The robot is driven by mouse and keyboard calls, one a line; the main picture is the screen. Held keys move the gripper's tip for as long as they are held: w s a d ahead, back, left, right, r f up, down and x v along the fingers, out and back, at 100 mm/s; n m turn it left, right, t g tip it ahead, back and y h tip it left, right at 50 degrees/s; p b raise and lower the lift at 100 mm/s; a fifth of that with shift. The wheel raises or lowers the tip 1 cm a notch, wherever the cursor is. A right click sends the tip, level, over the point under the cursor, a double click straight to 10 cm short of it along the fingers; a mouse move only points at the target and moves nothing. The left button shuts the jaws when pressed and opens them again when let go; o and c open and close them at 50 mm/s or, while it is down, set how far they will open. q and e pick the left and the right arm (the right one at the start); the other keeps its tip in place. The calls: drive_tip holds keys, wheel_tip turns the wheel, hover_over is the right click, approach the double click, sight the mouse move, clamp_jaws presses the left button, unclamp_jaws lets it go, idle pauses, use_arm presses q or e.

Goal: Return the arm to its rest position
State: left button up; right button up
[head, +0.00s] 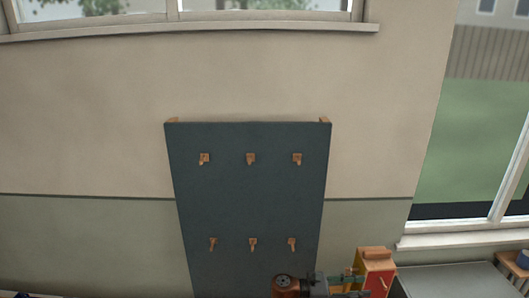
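My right gripper (318,286) seems to be the small dark grey shape at the bottom edge of the head view, right of centre. It is mostly cut off, and I cannot tell whether its fingers are open or shut. A brown, rounded object (286,286) shows just left of it; I cannot tell whether they touch. My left gripper is not in view.
A dark board (250,200) with two rows of wooden pegs stands against the wall. A red and yellow box with a wooden top (375,272) is at the lower right, beside a grey surface (455,281). A wooden stool-like piece (514,265) stands at the far right.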

drive_tip(key=s+d+f+m+y, duration=0.45)
drive_tip(key=s+f, duration=0.45)
drive_tip(key=f, duration=0.4)
drive_tip(key=s+d+f+m+y, duration=0.45)
drive_tip(key=s+f, duration=0.55)
drive_tip(key=f, duration=0.4)
drive_tip(key=s+f+m+t+y, duration=0.2)
drive_tip(key=s+f+m+y, duration=0.2)
drive_tip(key=s, duration=0.6)
drive_tip(key=s+a+r+m+t+y, duration=0.2)
drive_tip(key=s+a+r+m+y, duration=0.25)
drive_tip(key=s, duration=0.55)
wheel_tip(320, 180, down, 40)
drive_tip(key=s+a+r+g+b, duration=0.1)
drive_tip(key=s+a+g+b, duration=0.1)
drive_tip(key=b, duration=0.7)
use_arm(q)
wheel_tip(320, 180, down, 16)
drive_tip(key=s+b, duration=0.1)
drive_tip(key=b, duration=0.6)
use_arm(e)
drive_tip(key=s+f+g, duration=0.1)
drive_tip(key=s+f, duration=1.8)
drive_tip(key=f, duration=0.5)
drive_tip(key=shift+s+a+n, duration=0.15)
drive_tip(key=shift+n, duration=0.3)
